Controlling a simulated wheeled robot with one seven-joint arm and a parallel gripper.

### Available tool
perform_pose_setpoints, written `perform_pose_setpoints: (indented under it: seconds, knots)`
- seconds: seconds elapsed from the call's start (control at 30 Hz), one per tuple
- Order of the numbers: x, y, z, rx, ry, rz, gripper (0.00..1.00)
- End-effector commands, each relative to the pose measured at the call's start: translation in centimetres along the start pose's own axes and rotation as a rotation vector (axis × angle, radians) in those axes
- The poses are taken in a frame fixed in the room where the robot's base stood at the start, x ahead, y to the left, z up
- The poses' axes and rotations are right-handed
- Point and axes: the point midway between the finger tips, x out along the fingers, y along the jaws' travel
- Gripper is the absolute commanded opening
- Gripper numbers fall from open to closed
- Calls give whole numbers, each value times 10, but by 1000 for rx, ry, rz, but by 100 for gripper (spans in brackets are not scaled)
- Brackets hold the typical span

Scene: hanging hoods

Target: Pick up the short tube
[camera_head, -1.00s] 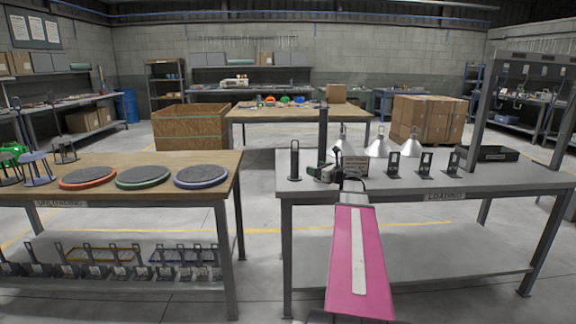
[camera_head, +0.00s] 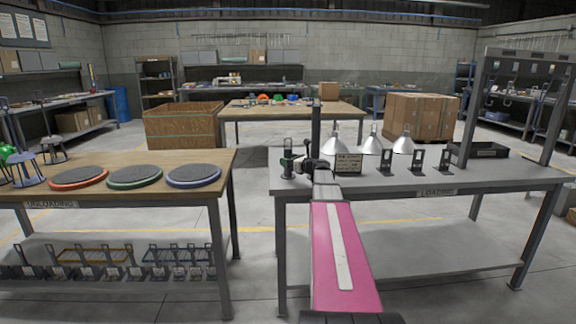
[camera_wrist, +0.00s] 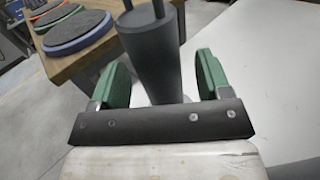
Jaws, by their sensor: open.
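The short tube (camera_head: 288,145) is a dark upright cylinder at the left end of the grey loading table (camera_head: 340,190). In the wrist view the tube (camera_wrist: 153,45) stands between the two green fingers, with a two-pronged top cut off by the frame edge. My gripper (camera_head: 289,164) is at the tube with its fingers open on either side. In the wrist view my gripper (camera_wrist: 163,75) shows a gap on the right; contact on the left is hard to tell. The tube's lower part is hidden behind the gripper's palm.
A dark post (camera_head: 316,125) rises just right of the gripper. A small sign (camera_head: 348,163), metal hoods (camera_head: 372,140) and several dark stands (camera_head: 387,160) are farther right. The wooden unloading table (camera_head: 215,165) with round discs (camera_head: 134,177) is across a gap to the left.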

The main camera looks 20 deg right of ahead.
Motion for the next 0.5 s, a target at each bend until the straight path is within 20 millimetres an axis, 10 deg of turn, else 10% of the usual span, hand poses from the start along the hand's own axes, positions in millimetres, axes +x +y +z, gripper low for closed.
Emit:
perform_pose_setpoints:
  seconds: [0.3,0.5]
  knots:
    - [10,0,0,0,0,0,71]
    - [10,0,0,0,0,0,8]
